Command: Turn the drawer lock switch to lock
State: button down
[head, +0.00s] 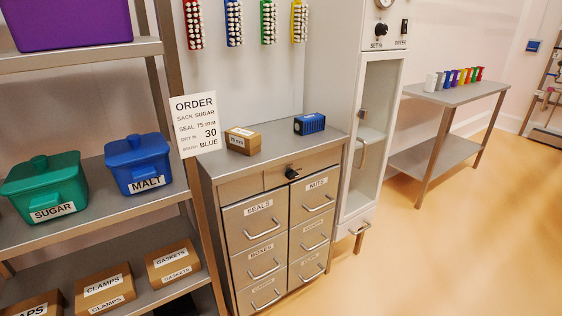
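The drawer lock switch (292,173) is a small black knob on the upper front band of the metal drawer cabinet (228,185), near the middle. Its exact turn position is too small to tell. Below it are two columns of drawers. The left column has a SEALS drawer (260,220) and a BOXES drawer (264,258); the right column has a NUTS drawer (318,195) at its top. The drawers look shut. My gripper is not in view.
A brown box (242,140) and a blue box (309,123) stand on the cabinet top. A shelf rack (70,220) with bins is at left. A glass-door cabinet (375,130) stands close at right. Open floor (430,260) lies at right.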

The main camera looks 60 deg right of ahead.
aim_at(290, 174)
jog(key=z, duration=0.95)
